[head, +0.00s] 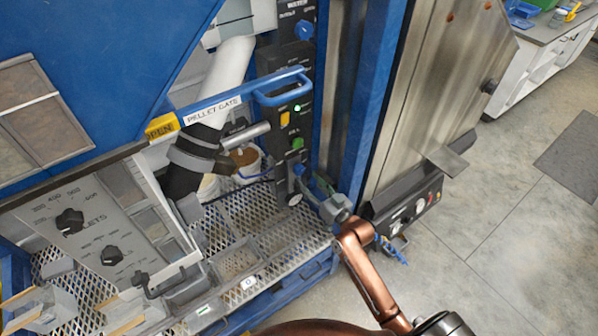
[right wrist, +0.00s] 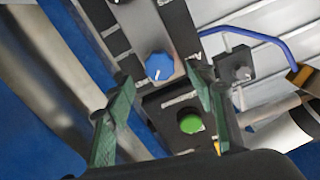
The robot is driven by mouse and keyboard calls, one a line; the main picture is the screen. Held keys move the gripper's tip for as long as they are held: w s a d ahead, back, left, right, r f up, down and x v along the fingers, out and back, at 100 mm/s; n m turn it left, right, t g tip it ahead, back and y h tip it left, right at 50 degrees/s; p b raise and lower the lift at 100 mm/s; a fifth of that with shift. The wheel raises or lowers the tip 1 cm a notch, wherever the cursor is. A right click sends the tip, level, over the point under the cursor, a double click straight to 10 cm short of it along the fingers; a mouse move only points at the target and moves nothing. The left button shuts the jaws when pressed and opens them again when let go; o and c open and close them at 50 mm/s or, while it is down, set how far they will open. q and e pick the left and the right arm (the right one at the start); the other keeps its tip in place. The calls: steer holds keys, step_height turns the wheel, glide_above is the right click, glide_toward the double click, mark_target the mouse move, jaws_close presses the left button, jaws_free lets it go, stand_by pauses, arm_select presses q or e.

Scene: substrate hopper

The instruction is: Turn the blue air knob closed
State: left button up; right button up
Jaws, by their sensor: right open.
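The blue air knob (head: 298,169) sits low on a narrow black panel in the head view, below a green button (head: 297,143). In the right wrist view the blue knob (right wrist: 159,66), with a pale pointer line, shows beyond and between the fingertips. My right gripper (head: 314,189) is just right of and below the knob in the head view. Its green fingers (right wrist: 160,80) are open and empty in the right wrist view. They appear apart from the knob, but the exact gap is hard to tell. My left gripper is not in view.
A blue handle (head: 279,88) juts out above the panel. Another blue knob (head: 305,29) is higher up, under a water label. A round gauge (head: 294,199) is below the panel. A blue frame post (head: 363,95) and metal cabinet stand right; floor is clear beyond.

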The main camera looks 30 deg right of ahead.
mark_target(301, 172)
steer(key=w, duration=0.6)
steer(key=shift+a+f+b, duration=0.1)
steer(key=shift+a+b, duration=0.25)
steer(key=shift+a, duration=0.05)
steer(key=c, duration=1.2)
